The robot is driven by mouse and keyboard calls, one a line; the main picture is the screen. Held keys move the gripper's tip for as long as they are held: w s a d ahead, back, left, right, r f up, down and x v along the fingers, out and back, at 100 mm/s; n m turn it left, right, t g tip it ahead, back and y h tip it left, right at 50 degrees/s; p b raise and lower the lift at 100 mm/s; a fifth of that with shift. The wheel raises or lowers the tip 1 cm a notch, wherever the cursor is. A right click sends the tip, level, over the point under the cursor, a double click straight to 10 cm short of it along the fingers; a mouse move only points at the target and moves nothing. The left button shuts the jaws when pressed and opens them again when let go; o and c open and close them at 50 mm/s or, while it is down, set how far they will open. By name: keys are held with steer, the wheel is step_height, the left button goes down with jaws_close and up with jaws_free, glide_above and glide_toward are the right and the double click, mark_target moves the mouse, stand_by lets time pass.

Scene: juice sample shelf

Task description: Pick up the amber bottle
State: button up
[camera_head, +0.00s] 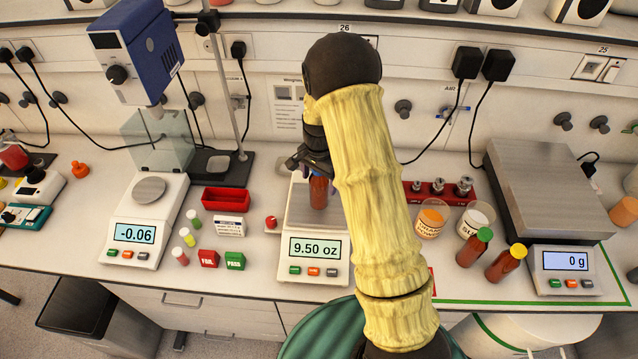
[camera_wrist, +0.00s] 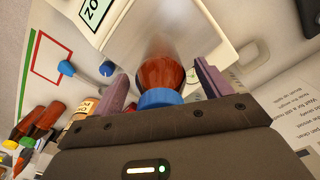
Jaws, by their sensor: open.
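A reddish-brown amber bottle (camera_head: 318,192) stands on the pan of the middle scale (camera_head: 302,213), whose display reads 9.50 oz. The wrist view shows the bottle (camera_wrist: 162,73) with a blue cap (camera_wrist: 160,98). My gripper (camera_wrist: 163,82) is open, with one purple finger on each side of the bottle's cap end. In the head view my gripper (camera_head: 320,180) is over the bottle from above, and my arm hides part of the scale. I cannot tell whether either finger touches the bottle.
Two similar bottles, one green-capped (camera_head: 474,248) and one orange-capped (camera_head: 507,263), stand to the right, near two labelled jars (camera_head: 432,220). A red tray (camera_head: 226,200) and small vials (camera_head: 188,238) lie to the left. A large scale (camera_head: 550,190) reads 0 g.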

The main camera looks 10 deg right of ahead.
steer(key=shift+f, duration=0.15)
stand_by(0.3)
steer(key=shift+c, duration=0.5)
steer(key=shift+w, duration=0.1)
steer(key=c, duration=1.2)
steer(key=shift+c, duration=0.2)
step_height(320, 180, up, 10)
steer(key=b, duration=0.3)
steer(key=shift+b, duration=0.35)
